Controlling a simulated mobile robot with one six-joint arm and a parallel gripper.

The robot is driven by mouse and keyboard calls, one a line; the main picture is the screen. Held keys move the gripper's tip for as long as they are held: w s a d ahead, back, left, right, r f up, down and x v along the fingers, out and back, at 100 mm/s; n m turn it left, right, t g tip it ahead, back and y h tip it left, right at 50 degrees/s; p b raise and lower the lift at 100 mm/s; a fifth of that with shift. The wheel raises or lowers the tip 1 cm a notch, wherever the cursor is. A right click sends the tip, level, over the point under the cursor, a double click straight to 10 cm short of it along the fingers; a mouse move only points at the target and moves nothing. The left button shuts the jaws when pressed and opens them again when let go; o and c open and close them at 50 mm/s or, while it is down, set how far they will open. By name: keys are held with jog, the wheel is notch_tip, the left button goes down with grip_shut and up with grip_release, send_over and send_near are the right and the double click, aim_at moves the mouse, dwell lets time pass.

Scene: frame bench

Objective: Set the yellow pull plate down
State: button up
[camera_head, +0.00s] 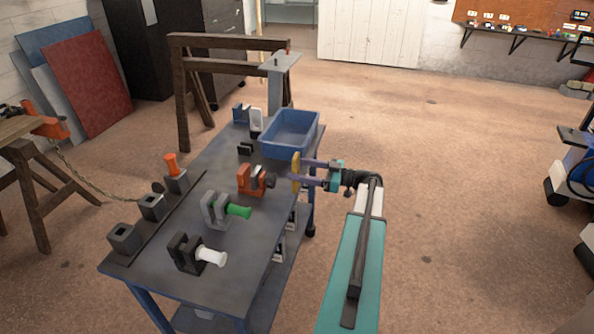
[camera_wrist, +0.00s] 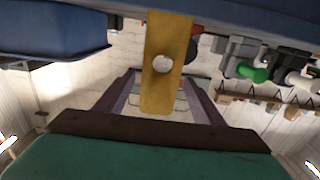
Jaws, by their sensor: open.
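The yellow pull plate (camera_head: 296,172) stands upright at the right edge of the bench (camera_head: 222,262), just in front of the blue bin. In the wrist view the plate (camera_wrist: 167,98) is a flat yellow strip with a round hole, seen between my fingers. My gripper (camera_head: 304,172) is open, with its two purple-grey fingers pointing left at the plate. In the wrist view a finger of my gripper (camera_wrist: 164,84) lies on either side of it. I cannot tell whether the fingers touch the plate, or what bears its lower end.
A blue bin (camera_head: 314,132) stands behind the plate. An orange and grey fixture (camera_head: 248,180), a grey one with a green handle (camera_head: 238,211) and a black one with a white handle (camera_head: 213,257) stand along the bench. Open floor (camera_head: 440,200) lies to the right.

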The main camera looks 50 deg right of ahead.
jog(key=b+v, duration=0.2)
jog(key=v, duration=0.8)
jog(key=shift+s+d, duration=0.15)
jog(key=shift+s, duration=0.15)
